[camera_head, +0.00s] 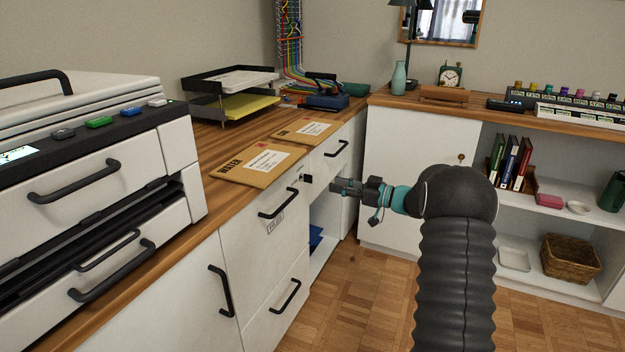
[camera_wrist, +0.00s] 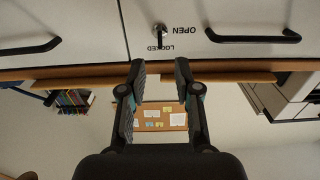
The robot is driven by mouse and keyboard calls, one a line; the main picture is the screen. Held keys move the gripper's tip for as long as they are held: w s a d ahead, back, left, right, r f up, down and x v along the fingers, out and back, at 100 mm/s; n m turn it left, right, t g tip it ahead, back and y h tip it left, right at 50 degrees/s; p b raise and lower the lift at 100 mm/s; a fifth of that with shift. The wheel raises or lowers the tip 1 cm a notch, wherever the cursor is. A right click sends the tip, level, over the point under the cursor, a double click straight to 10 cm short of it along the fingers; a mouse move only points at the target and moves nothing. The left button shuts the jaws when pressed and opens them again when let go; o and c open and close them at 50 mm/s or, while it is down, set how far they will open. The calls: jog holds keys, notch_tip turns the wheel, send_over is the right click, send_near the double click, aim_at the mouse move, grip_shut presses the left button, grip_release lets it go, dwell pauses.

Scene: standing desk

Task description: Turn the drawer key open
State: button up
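The drawer lock with its key (camera_wrist: 160,32) shows at the top middle of the wrist view. It has a round silver face and a dark key bar pointing toward the word LOCKED; the word OPEN is beside it. In the head view the small dark key (camera_head: 308,178) sticks out near the top right of the white drawer front (camera_head: 244,218). My gripper (camera_head: 336,187) is in front of the drawer, to the right of the key and apart from it. In the wrist view my gripper (camera_wrist: 160,68) has its two fingers spread, with nothing between them.
Black bar handles (camera_head: 278,202) stick out from the drawer fronts. Envelopes (camera_head: 258,163) lie on the wooden desktop above. A printer (camera_head: 90,150) stands at left. An open cubby with a blue item (camera_head: 316,236) is below my gripper. The floor ahead is clear.

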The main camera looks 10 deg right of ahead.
aim_at(308, 178)
jog(key=x, duration=0.9)
grip_shut()
